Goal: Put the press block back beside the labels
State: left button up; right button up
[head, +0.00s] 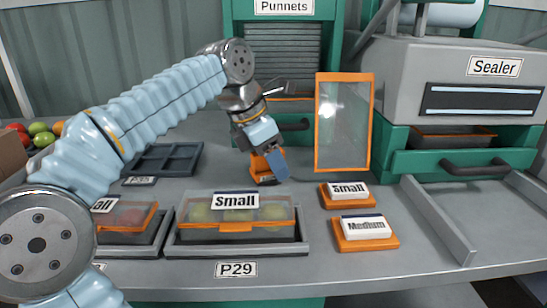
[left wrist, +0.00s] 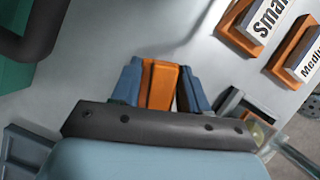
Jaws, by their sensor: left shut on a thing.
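My left gripper (head: 268,163) is shut on the orange press block (head: 260,166), above the grey worktop behind the punnet tray. In the left wrist view the orange press block (left wrist: 160,84) sits between the two blue fingers of the gripper (left wrist: 163,88). The Small labels (head: 347,189) lie on an orange holder to the right of the gripper. The Medium labels (head: 364,225) lie on another orange holder nearer the front edge. In the left wrist view, the Small labels (left wrist: 268,18) and Medium labels (left wrist: 310,62) are at the upper right, apart from the block.
A closed punnet (head: 236,220) labelled Small sits in the tray at P29. Another punnet (head: 125,214) sits to its left. An empty dark tray (head: 165,159) lies behind. An orange-framed clear panel (head: 343,122) stands behind the labels. The sealer (head: 462,85) is at the right.

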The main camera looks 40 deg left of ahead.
pick_arm(q)
jog(key=shift+f, duration=0.45)
dwell(0.6)
jog(key=o, duration=1)
jog(key=c, duration=0.3)
jog(key=shift+c, duration=0.2)
notch_tip(320, 180, up, 3)
jog(key=shift+f+p, duration=0.1)
jog(key=shift+p, duration=1.15)
notch_tip(320, 180, up, 4)
jog(key=p, duration=0.4)
jog(key=shift+r, duration=0.2)
jog(key=shift+f, duration=0.1)
